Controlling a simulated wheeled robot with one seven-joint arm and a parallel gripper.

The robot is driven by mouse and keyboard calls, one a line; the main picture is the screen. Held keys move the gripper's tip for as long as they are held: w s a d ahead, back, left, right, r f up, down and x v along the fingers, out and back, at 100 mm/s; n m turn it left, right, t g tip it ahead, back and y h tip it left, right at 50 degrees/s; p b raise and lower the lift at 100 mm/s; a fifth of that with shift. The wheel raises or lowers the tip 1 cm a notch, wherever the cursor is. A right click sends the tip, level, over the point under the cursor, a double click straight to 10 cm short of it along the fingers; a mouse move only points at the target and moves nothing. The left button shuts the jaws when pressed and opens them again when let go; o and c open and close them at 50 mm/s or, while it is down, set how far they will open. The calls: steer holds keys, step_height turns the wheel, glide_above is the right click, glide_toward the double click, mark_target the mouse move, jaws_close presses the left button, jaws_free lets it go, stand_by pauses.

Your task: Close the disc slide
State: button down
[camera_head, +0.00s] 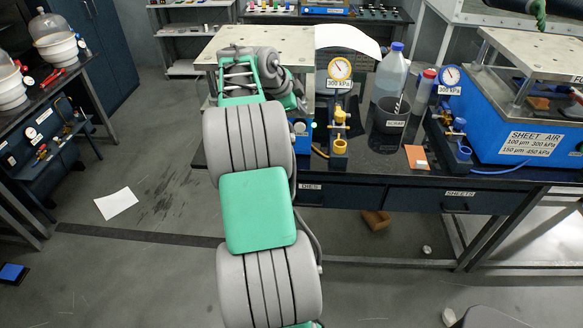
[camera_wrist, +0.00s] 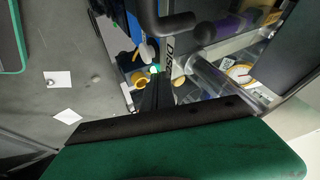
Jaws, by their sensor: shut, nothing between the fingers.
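The disc machine stands on the bench behind my arm in the head view, with its beige top plate (camera_head: 300,48) and a strip of its blue body (camera_head: 302,126) showing. In the wrist view its blue side carries a label (camera_wrist: 169,55) that reads "DISC" or similar. My gripper (camera_wrist: 156,76) shows as dark, shut fingers beyond the green palm, with nothing between them. The fingertips are in front of the machine near the label; I cannot tell whether they touch it. The disc slide itself is not clearly made out. In the head view my arm hides the gripper.
A yellow regulator (camera_head: 340,117) and a gauge (camera_head: 340,68) stand right of the machine. Beyond are a bottle (camera_head: 391,72), a dark cup (camera_head: 390,115) and the blue sheet machine (camera_head: 500,115). A paper (camera_head: 116,203) lies on the open floor at left.

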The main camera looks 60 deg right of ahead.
steer(key=shift+w+d+r, duration=0.15)
steer(key=shift+d, duration=0.25)
steer(key=shift+r, duration=0.1)
steer(key=a+r+b, duration=0.3)
steer(key=a+r, duration=0.4)
steer(key=a, duration=0.2)
steer(key=shift+s+a+r, duration=0.25)
steer(key=shift+s+a, duration=0.1)
steer(key=shift+a, duration=0.05)
